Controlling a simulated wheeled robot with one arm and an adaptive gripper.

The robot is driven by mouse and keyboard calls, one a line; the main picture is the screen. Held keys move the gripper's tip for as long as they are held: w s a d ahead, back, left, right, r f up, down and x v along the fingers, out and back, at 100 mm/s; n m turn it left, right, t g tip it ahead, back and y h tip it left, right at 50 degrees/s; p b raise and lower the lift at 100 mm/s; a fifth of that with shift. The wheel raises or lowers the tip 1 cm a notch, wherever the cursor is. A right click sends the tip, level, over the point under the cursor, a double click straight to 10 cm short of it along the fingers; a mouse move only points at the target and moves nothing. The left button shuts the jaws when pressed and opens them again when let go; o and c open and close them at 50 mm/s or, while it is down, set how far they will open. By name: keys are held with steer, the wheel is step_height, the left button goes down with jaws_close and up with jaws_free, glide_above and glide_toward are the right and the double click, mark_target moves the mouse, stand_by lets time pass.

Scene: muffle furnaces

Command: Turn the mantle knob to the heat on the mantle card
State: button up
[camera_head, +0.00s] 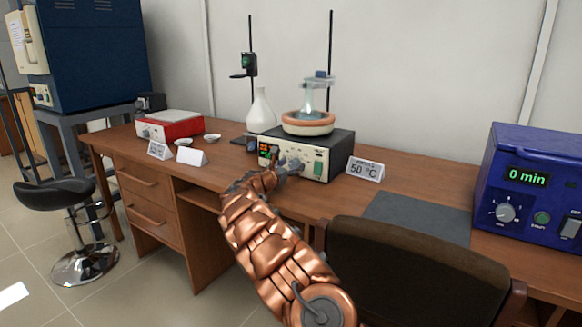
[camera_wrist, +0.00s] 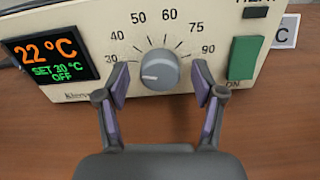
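The mantle (camera_head: 313,153) is a cream-fronted box with a dark top. Its grey knob (camera_wrist: 158,70) sits inside a dial marked from 30 to 90. The knob's pale pointer mark faces lower left, below the 30 mark. The mantle card (camera_head: 365,170) beside the box reads 50 °C. My gripper (camera_wrist: 161,67) is open, with one finger on each side of the knob and gaps between. In the head view my gripper (camera_head: 284,171) is at the mantle's front.
A green switch (camera_wrist: 245,57) is right of the knob. A glass flask (camera_head: 308,100) sits in the heating bowl on top. A white flask (camera_head: 261,110) stands behind left. A blue timer box (camera_head: 527,185) is at right, a red device (camera_head: 170,126) at left, and a chair (camera_head: 415,265) in front.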

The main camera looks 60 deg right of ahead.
steer(key=c, duration=1.1)
steer(key=shift+f+m+b, duration=0.2)
steer(key=shift+m+b, duration=0.1)
steer(key=shift+b, duration=0.35)
steer(key=m+b, duration=0.2)
steer(key=b, duration=0.1)
steer(key=shift+f, duration=0.2)
steer(key=shift+m+b, duration=0.9)
steer(key=shift+b, duration=0.3)
steer(key=m+b, duration=0.6)
steer(key=b, duration=0.1)
steer(key=shift+s+r, duration=0.1)
steer(key=shift+r+m+b, duration=0.1)
steer(key=shift+m+b, duration=0.55)
steer(key=shift+m, duration=0.05)
steer(key=shift+r, duration=0.1)
